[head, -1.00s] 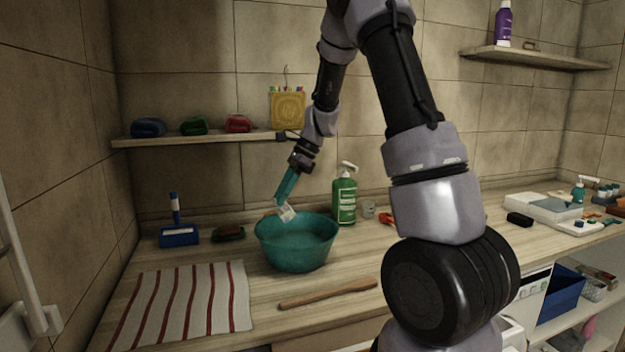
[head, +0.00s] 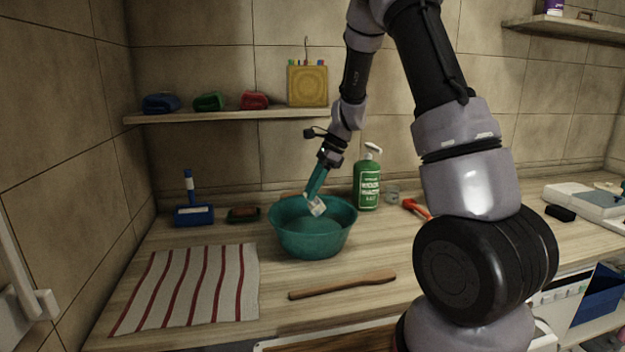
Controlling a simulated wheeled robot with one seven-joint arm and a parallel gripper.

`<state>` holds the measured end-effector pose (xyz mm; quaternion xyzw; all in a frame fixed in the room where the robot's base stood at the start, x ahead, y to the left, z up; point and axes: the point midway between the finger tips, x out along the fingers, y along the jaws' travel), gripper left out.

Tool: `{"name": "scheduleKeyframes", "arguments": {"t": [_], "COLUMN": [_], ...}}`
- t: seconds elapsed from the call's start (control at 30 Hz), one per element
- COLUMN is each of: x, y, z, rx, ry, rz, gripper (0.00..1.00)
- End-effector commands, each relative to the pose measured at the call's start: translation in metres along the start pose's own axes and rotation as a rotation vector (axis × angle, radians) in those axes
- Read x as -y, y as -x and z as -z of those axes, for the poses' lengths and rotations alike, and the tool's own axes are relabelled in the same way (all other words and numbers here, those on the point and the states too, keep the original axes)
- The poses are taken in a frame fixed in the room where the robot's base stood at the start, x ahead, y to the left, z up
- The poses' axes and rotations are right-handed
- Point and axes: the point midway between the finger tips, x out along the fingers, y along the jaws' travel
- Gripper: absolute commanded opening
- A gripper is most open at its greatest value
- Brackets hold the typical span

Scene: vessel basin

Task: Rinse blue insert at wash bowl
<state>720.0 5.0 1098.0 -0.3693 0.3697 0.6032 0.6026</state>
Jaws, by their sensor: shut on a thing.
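My gripper (head: 327,163) is shut on a long blue-green piece, which I take to be the blue insert (head: 318,181). The insert hangs down at a slant, and a pale piece shows at its lower end. That end is over the inside of the teal wash bowl (head: 312,246), near its back rim. I cannot tell whether it touches water or the bowl. The fingertips are too small to make out clearly.
A green pump bottle (head: 367,184) stands right of the bowl. A wooden stick (head: 343,284) lies in front, and a striped cloth (head: 190,287) front left. A blue brush (head: 193,213) stands back left. A shelf (head: 226,116) runs behind, above the counter.

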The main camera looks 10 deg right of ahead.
Motion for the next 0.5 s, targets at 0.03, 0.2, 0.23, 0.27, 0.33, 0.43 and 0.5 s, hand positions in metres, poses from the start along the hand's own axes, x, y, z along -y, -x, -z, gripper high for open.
{"name": "scheduleKeyframes", "arguments": {"t": [0.03, 0.2, 0.23, 0.27, 0.33, 0.43, 0.5], "x": [0.0, 0.0, 0.0, 0.0, 0.0, 0.0, 0.0], "y": [-0.005, -0.02, -0.023, -0.026, -0.032, -0.041, -0.047], "z": [0.003, 0.01, 0.012, 0.013, 0.017, 0.021, 0.025], "rx": [0.001, 0.0, 0.0, 0.0, 0.0, 0.0, -0.001], "ry": [-0.002, -0.001, -0.002, -0.003, -0.002, -0.004, -0.002], "rz": [-0.002, -0.002, -0.002, -0.001, -0.001, -0.001, -0.002], "gripper": [0.0, 0.0, 0.0, 0.0, 0.0, 0.0, 0.0]}}
